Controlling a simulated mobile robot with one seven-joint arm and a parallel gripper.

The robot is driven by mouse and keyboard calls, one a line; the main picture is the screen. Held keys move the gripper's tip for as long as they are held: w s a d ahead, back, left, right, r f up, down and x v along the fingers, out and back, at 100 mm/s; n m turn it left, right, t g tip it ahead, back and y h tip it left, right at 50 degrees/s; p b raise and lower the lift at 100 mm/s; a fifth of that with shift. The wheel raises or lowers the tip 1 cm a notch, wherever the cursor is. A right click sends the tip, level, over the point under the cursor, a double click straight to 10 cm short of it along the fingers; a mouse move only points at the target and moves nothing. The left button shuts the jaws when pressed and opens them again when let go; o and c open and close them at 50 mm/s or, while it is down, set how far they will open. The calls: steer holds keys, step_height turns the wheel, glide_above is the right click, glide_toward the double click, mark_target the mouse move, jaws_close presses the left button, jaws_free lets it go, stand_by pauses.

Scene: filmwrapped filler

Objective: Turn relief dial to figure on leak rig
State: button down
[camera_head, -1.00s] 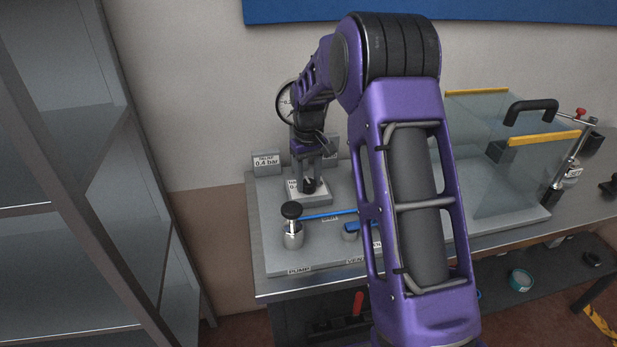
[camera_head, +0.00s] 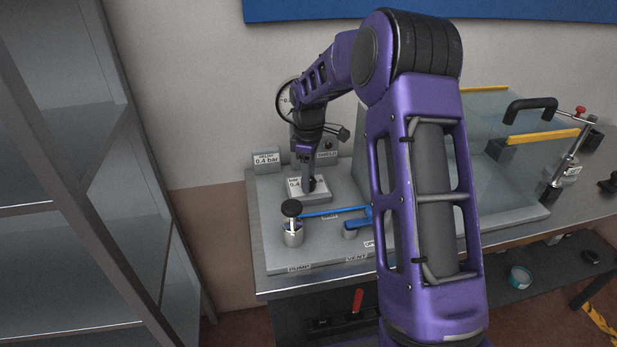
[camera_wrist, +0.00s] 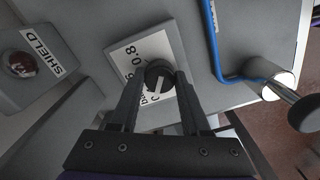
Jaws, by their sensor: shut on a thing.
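The relief dial is a dark round knob (camera_wrist: 158,76) on a white scale plate (camera_wrist: 128,58) marked with figures, with 0.8 readable in the wrist view. A light pointer line shows on the knob. My gripper (camera_wrist: 160,80) is shut on the knob, one finger on each side. In the head view my gripper (camera_head: 309,178) points down at the plate (camera_head: 295,187), and the knob is mostly hidden. A card reading 0.4 bar (camera_head: 266,161) stands behind the dial. A round gauge (camera_head: 286,100) on the wall side is partly covered by my arm.
A pump with a black knob (camera_head: 292,222) stands in front of the dial, with a blue tube (camera_head: 335,212) beside it. A SHIELD block with a red lamp (camera_wrist: 20,64) is close by. A clear shield box with a black handle (camera_head: 531,107) stands right. Shelving (camera_head: 75,190) is left.

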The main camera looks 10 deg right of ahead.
steer(key=shift+n, duration=0.5)
steer(key=shift+c, duration=1.8)
jaws_free()
steer(key=shift+r, duration=0.1)
step_height(320, 180, up, 17)
steer(key=shift+r, duration=0.15)
